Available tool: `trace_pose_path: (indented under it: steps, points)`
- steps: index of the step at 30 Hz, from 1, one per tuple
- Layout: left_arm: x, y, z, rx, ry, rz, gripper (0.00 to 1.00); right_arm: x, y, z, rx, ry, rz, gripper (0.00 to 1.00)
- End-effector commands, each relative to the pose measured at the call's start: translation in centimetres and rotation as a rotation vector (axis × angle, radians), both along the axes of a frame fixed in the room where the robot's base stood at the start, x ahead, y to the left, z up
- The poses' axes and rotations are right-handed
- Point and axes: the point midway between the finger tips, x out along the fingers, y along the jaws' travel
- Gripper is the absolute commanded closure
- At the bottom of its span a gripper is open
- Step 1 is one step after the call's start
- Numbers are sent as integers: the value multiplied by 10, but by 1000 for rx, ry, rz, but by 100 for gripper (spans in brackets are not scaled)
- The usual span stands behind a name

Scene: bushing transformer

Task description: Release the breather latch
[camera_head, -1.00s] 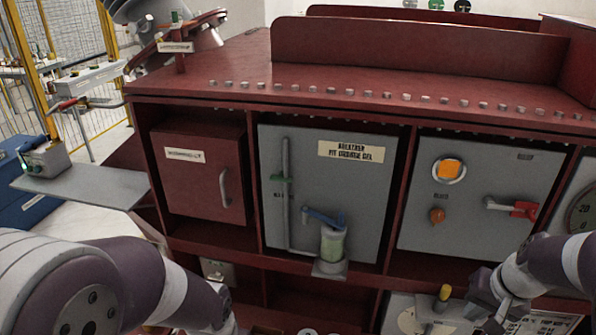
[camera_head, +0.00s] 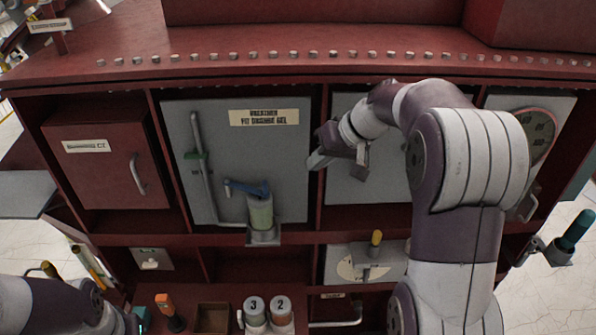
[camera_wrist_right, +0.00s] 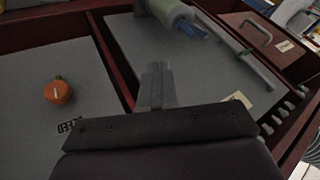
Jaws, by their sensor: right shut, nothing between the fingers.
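The breather (camera_head: 261,213) is a pale green canister on a small bracket at the lower right of the grey breather panel (camera_head: 215,150). A blue latch lever (camera_head: 246,188) lies across its top and points left. In the right wrist view, the breather (camera_wrist_right: 168,10) and the blue lever (camera_wrist_right: 190,30) show at the top. My right gripper (camera_head: 314,162) is shut and empty, up and to the right of the breather, apart from it. Its closed fingers (camera_wrist_right: 156,75) show in the wrist view. Part of my left arm shows at bottom left; its gripper is out of view.
A red post (camera_head: 317,215) divides the breather panel from the grey panel to its right, partly hidden by my right arm. That panel's orange knob (camera_wrist_right: 58,92) shows in the wrist view. A grey pipe (camera_head: 201,160) runs down the breather panel. Numbered jars (camera_head: 268,310) stand below.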

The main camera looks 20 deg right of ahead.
Motion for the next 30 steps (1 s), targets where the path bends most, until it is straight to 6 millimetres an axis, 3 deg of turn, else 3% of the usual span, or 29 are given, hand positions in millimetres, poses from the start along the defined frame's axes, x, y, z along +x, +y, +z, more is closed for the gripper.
trace_pose_path:
  steps: [1, 2, 3, 12, 20, 30]
  points:
    - [0, 0, -16, 0, 0, 0, 68, 4, 4, -16, -1, 0, 4, 100]
    - [0, 0, -18, 0, 1, 0, 68, 6, 7, -20, 0, 1, 3, 100]
    - [-1, 0, -3, 0, 2, 0, 68, 10, 11, -16, 3, 4, 2, 100]
    - [0, 0, 22, 0, 0, 0, 68, 37, 38, -68, 1, 5, 1, 100]
    - [0, 0, 44, 0, 0, 0, 68, 41, 72, -67, 0, 2, 1, 100]
    - [0, 0, 44, 0, 1, 0, 68, 42, 76, -70, -1, 0, 0, 100]
